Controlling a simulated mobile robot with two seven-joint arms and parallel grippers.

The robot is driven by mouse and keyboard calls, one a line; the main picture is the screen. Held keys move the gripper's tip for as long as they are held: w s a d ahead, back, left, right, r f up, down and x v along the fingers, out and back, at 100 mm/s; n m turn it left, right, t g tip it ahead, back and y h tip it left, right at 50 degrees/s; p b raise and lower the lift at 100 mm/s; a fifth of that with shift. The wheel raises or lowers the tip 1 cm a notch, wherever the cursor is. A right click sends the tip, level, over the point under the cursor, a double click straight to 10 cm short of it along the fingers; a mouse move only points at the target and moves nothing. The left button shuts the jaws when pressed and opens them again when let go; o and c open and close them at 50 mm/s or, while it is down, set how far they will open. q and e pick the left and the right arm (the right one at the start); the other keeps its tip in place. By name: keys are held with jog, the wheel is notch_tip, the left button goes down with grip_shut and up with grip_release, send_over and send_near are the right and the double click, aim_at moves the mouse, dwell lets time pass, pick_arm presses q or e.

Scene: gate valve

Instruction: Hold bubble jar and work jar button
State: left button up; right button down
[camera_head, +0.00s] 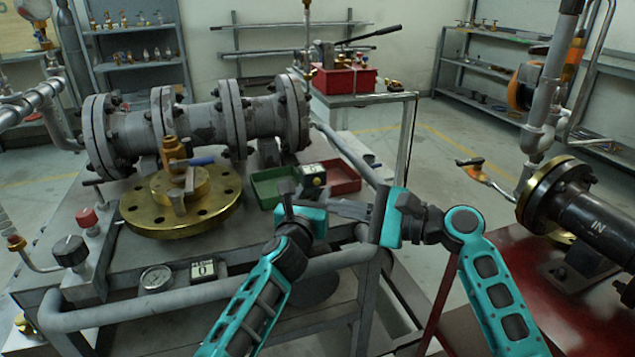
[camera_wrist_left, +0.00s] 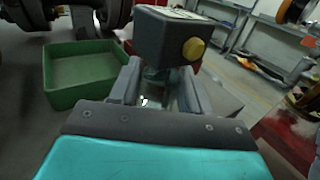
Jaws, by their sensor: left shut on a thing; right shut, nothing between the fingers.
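The bubble jar (camera_head: 313,176) is a small dark grey block with a pale top and a round yellow button. In the left wrist view the jar (camera_wrist_left: 165,35) sits upright between the fingers, with its button (camera_wrist_left: 193,49) on the near right face. My left gripper (camera_head: 300,194) is shut on the jar and holds it near the bench's right end; its fingers (camera_wrist_left: 160,88) also show in the wrist view. The jar's lower part is partly hidden by them. My right gripper (camera_head: 328,207) is shut and empty, pointing left, just below and right of the jar.
A green tray (camera_head: 270,190) and a red tray (camera_head: 340,178) lie behind the grippers on the bench. A brass flange (camera_head: 215,215) with a blue-handled valve stands left. A grey pipe valve body (camera_head: 200,125) runs behind. A rail (camera_head: 190,293) edges the bench front.

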dwell(0.4)
pick_arm(q)
jog(key=o, duration=1.3)
jog(key=shift+s, duration=0.1)
